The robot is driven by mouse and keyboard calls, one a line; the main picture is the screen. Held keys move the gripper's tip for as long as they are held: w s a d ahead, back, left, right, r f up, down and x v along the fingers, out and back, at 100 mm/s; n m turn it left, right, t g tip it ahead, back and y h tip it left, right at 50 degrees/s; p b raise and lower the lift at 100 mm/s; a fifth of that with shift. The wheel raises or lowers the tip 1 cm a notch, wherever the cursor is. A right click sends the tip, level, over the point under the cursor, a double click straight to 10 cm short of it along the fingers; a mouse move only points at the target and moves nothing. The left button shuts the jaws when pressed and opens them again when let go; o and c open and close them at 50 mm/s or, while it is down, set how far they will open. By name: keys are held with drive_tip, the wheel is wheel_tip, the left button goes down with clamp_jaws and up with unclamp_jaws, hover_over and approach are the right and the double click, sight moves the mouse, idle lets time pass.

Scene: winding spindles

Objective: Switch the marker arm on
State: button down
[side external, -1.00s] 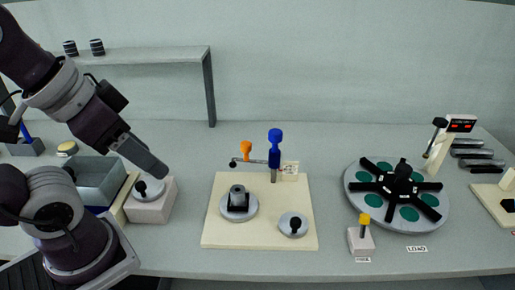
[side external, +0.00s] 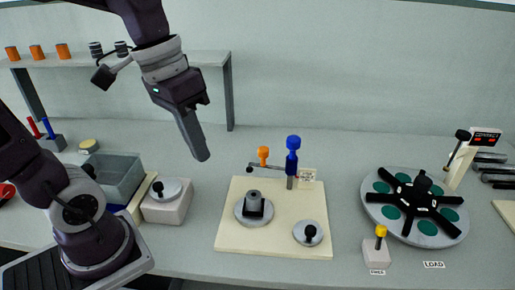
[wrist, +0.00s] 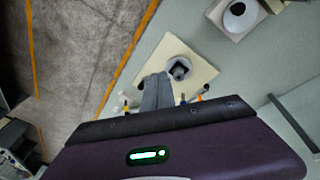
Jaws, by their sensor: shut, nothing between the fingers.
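The cream board (side external: 230,235) carries a blue-topped post (side external: 292,155) with a thin dark side arm (side external: 262,168) and an orange knob (side external: 264,155) beside it. A small label (side external: 306,178) stands by the post; I cannot read it. A grey disc with a dark clamp and grey cylinder (side external: 253,205) and a small disc with a black knob (side external: 309,233) are on the same board. My gripper (side external: 203,157) is shut and empty, hanging in the air left of the post and above the table. Its fingers also show in the wrist view (wrist: 157,92), with the board (wrist: 205,72) beyond.
A yellow-topped lever (side external: 380,240) stands on a small box to the right. Behind it is a round turntable (side external: 416,232) with green pads and black arms. A white block with a knobbed disc (side external: 165,207) and a grey bin (side external: 117,178) are on the left. A shelf (side external: 180,60) runs behind.

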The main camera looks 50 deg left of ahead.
drive_tip(key=w+a+f+n+g+h, duration=0.1)
drive_tip(key=w+a+f+h, duration=0.25)
drive_tip(key=w, duration=0.45)
drive_tip(key=w+a+f+n+h, duration=0.1)
drive_tip(key=w+a+f+h, duration=0.2)
drive_tip(key=w+a+h, duration=0.35)
drive_tip(key=w+a+f+n+t+h, duration=0.1)
drive_tip(key=w+a+f+t+h, duration=0.1)
drive_tip(key=a+f+t, duration=0.2)
drive_tip(key=w+a+f+n+t+h, duration=0.1)
drive_tip(key=w+a+f+n+t, duration=0.1)
drive_tip(key=a+f, duration=0.4)
drive_tip(key=w+a+t, duration=0.1)
drive_tip(key=a+t, duration=0.1)
drive_tip(key=a, duration=0.2)
drive_tip(key=shift+w+n+h, duration=0.3)
drive_tip(key=shift+h, duration=0.1)
drive_tip(key=w+d, duration=0.2)
drive_tip(key=d, duration=0.9)
drive_tip(key=shift+w+d, duration=0.15)
